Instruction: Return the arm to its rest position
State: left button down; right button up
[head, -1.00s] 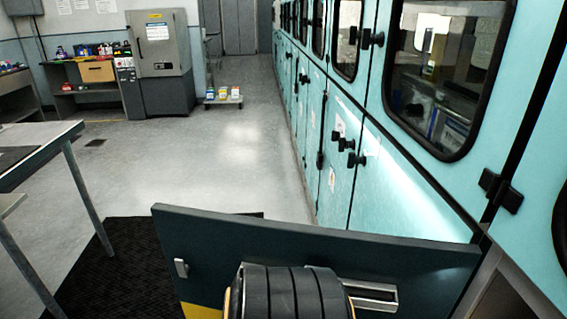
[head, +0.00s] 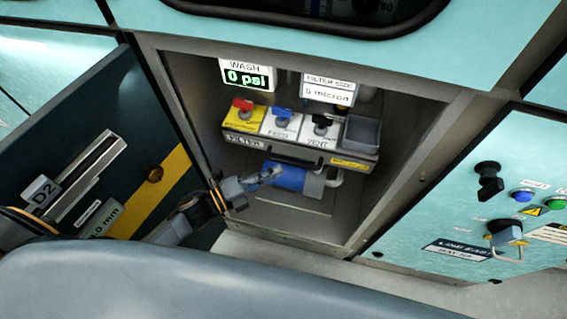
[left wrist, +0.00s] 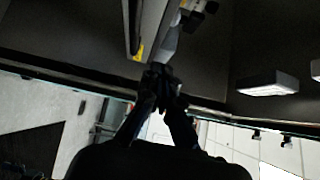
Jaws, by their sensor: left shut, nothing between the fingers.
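My left gripper (head: 268,176) is shut and empty at the front of an open cabinet compartment (head: 195,85). In the head view its tips are in front of or beside a blue cylinder (head: 292,177) low in the compartment; I cannot tell if they touch. My left arm comes in from the left, past the open door. In the left wrist view the fingers (left wrist: 160,80) are close together against a dark interior. My right gripper is not in view.
The dark open door (head: 130,115), marked D2, stands at the left. A panel with red, blue and black valves (head: 300,130) sits above the cylinder, under a display (head: 247,75) reading 0 psi. A control panel (head: 480,215) is at the right.

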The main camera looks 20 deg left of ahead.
pick_arm(q)
jog(key=s+a+f+n+g+y+p, duration=0.1)
jog(key=s+a+f+n+y, duration=0.3)
jog(key=f, duration=0.3)
jog(key=s+a+f+n+g+y+p, duration=0.1)
jog(key=s+a+f+n+y, duration=0.2)
jog(key=f+n, duration=0.4)
jog(key=s+a+f+n+g+y+p, duration=0.1)
jog(key=s+a+f+n+y, duration=0.2)
jog(key=a+f, duration=0.4)
jog(key=s+d+f+n+g+y+p, duration=0.1)
jog(key=s+f+n+g, duration=0.3)
jog(key=s+f, duration=0.3)
jog(key=s+d+f+n+g+y+p, duration=0.1)
jog(key=s+f+n+g, duration=0.3)
jog(key=s, duration=1.4)
notch_tip(320, 180, down, 3)
jog(key=d+n, duration=0.1)
jog(key=n, duration=0.1)
jog(key=shift+d+f+n+g+y, duration=0.15)
jog(key=shift+d+n+g+y, duration=0.15)
jog(key=shift+g+y, duration=0.1)
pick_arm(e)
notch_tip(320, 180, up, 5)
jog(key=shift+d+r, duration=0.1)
